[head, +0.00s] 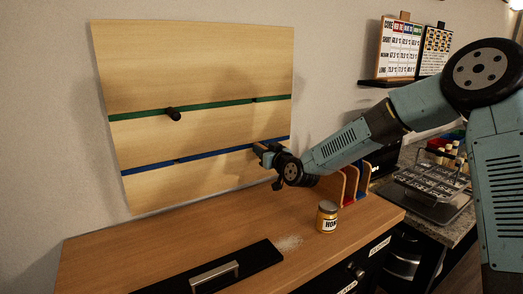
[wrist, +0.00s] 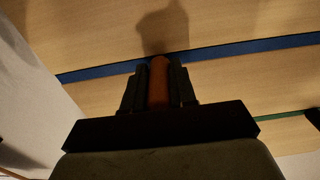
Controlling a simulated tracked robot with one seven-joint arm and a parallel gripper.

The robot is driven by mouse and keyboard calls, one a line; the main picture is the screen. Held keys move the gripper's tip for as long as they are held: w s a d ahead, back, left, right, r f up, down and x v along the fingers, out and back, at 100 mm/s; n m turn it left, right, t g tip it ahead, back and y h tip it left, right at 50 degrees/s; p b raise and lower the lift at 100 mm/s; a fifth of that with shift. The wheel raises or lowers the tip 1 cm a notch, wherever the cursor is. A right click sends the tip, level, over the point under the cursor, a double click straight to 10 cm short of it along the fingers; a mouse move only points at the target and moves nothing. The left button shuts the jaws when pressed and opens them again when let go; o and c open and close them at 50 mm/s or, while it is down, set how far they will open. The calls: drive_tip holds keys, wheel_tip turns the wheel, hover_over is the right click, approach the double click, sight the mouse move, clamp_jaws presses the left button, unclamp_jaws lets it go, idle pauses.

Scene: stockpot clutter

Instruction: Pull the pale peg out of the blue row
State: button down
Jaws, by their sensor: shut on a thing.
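A pale wooden board (head: 200,70) on the wall carries a green row (head: 215,104) above a blue row (head: 205,155). My gripper (head: 262,150) is at the right part of the blue row, its fingers close to the board. In the wrist view my gripper (wrist: 159,85) is shut on a peg (wrist: 159,80), which looks orange-brown in the dim light. The peg's far end lies at the blue row (wrist: 240,47); I cannot tell whether it is still seated. In the head view my gripper hides the peg. A dark peg (head: 173,114) sticks out of the green row.
Below the board is a wooden counter (head: 140,240) with a black plate with a handle (head: 213,275) and a yellow jar (head: 327,216). A small rack with dividers (head: 349,184) stands right of my gripper. The air left of my gripper, before the board, is clear.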

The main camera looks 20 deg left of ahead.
drive_tip(key=shift+v, duration=1.95)
idle(0.8)
drive_tip(key=v, duration=0.3)
drive_tip(key=shift+s+d, duration=0.25)
idle(0.4)
idle(0.3)
